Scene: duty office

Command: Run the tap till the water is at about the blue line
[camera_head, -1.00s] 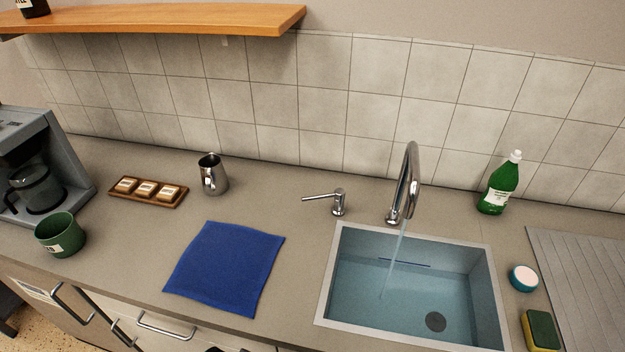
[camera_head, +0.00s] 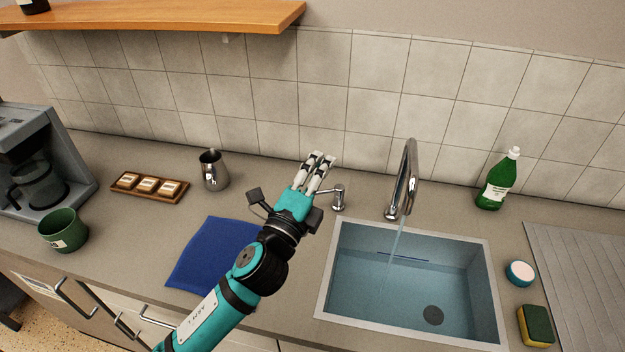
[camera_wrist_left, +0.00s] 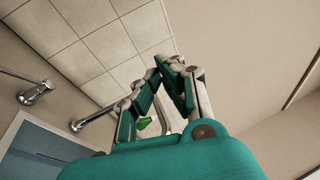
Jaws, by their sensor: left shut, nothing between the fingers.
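The chrome tap (camera_head: 404,180) stands behind the sink (camera_head: 327,285), with a thin stream of water (camera_head: 396,243) falling from its spout. A short blue line (camera_head: 403,257) marks the sink's back wall. The sink looks bluish inside; I cannot tell exactly where the water surface meets that line. The chrome lever (camera_head: 338,198) is left of the tap, its handle partly hidden by my left gripper (camera_head: 322,160). The gripper is shut and empty, just left of and above the lever; contact cannot be told. In the left wrist view the closed fingers (camera_wrist_left: 168,66) show near the middle.
A blue cloth (camera_head: 205,257) lies under my left arm. A steel jug (camera_head: 214,172), a wooden tray (camera_head: 150,188) and a green mug (camera_head: 62,231) stand left. A green bottle (camera_head: 497,182), a round tub (camera_head: 519,273) and a sponge (camera_head: 536,325) are right of the sink.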

